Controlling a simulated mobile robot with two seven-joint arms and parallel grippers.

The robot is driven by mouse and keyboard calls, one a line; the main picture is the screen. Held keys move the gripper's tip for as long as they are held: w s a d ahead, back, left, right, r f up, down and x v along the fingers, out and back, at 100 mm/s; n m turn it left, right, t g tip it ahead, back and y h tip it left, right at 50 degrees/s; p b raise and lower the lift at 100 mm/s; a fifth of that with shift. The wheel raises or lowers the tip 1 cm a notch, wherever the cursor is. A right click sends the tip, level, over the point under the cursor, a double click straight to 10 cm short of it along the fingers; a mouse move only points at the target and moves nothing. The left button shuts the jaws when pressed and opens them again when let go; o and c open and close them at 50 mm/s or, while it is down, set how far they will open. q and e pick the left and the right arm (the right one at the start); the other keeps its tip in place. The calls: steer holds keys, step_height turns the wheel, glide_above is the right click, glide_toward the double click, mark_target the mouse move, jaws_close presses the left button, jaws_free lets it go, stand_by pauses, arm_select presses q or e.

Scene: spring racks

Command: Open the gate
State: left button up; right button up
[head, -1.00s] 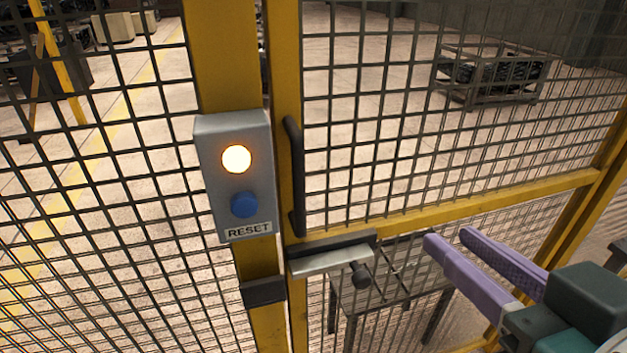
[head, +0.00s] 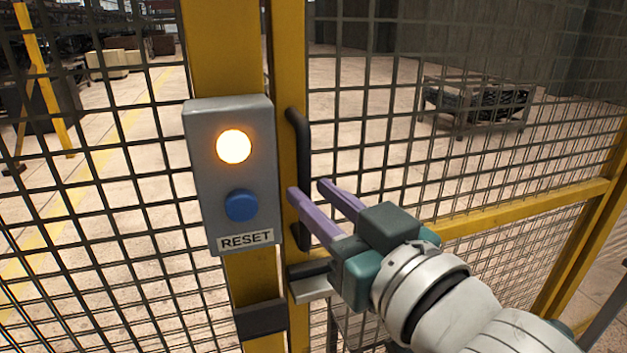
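The gate (head: 287,60) is a yellow frame with dark wire mesh, and it stands shut against a yellow post (head: 222,60). A black vertical handle (head: 302,140) is on the gate's left upright. My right gripper (head: 307,188) has two purple fingers, apart and empty. Below, the grey latch bar (head: 311,287) shows only in part. My gripper and arm hide its right end and knob. My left gripper is out of view.
A grey box with a lit lamp (head: 234,147), a blue button (head: 241,205) and a RESET label is on the post, close left of the handle. Beyond the mesh is open floor with a metal crate (head: 480,103).

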steer(key=shift+w+a, duration=0.2)
steer(key=shift+w, duration=0.1)
steer(key=shift+c, duration=0.4)
jaws_close()
stand_by(0.9)
